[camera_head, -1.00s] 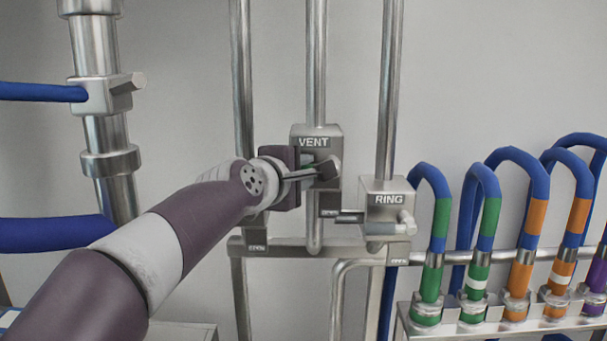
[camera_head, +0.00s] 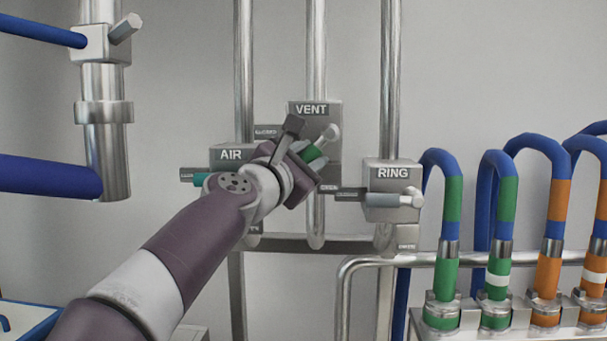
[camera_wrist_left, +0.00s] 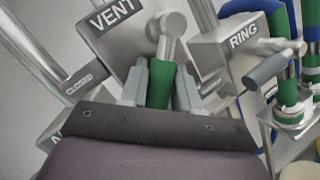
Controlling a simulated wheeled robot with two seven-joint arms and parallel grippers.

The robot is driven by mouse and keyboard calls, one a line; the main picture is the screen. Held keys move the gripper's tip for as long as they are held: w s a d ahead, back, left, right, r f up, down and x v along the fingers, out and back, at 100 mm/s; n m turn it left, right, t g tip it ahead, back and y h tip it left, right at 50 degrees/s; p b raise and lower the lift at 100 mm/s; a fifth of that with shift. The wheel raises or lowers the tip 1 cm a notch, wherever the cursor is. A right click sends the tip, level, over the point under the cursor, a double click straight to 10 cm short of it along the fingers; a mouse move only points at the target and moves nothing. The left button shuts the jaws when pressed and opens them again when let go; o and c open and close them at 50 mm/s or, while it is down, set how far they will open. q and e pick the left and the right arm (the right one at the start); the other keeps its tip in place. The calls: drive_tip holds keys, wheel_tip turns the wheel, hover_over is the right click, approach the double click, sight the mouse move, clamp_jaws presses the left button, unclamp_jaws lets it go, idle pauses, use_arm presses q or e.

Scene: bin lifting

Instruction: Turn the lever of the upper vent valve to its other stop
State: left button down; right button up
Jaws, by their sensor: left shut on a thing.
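The vent valve is a grey block marked VENT (camera_head: 316,113) on the middle vertical pipe. Its lever has a metal hub and a green grip (camera_head: 311,153), slanting down and left from the hub. My left gripper (camera_head: 308,158) is shut on the green grip and is rolled at a slant. In the left wrist view, the two grey fingers (camera_wrist_left: 159,88) lie on either side of the green grip (camera_wrist_left: 159,85), below the VENT block (camera_wrist_left: 125,40). One small plate (camera_head: 268,131) sits left of the block and another (camera_head: 328,187) below it. The lever points between them. My right gripper is out of view.
The RING valve (camera_head: 392,174), with a grey lever pointing left, is close at the right. Banded hoses (camera_head: 500,210) stand further right. A thick pipe (camera_head: 105,130) is at the left.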

use_arm(q)
drive_tip(key=d+n+t+b, duration=0.1)
drive_tip(key=n, duration=0.1)
drive_tip(key=d+f+n+t+y+b, duration=0.1)
drive_tip(key=n+b, duration=0.1)
drive_tip(key=n, duration=0.1)
drive_tip(key=d+n+t+y+b, duration=0.1)
drive_tip(key=n+b, duration=0.1)
drive_tip(key=n, duration=0.1)
drive_tip(key=shift+f, duration=0.4)
drive_tip(key=shift+d+r+n+t+y+b, duration=0.1)
drive_tip(key=shift+d+n+t+y+b, duration=0.1)
drive_tip(key=shift+n+y+b, duration=0.35)
drive_tip(key=shift+d+n+t+y+b, duration=0.1)
drive_tip(key=shift+n+t+y, duration=0.15)
drive_tip(key=shift+n, duration=0.6)
drive_tip(key=shift+r, duration=0.1)
drive_tip(key=c, duration=0.9)
unclamp_jaws()
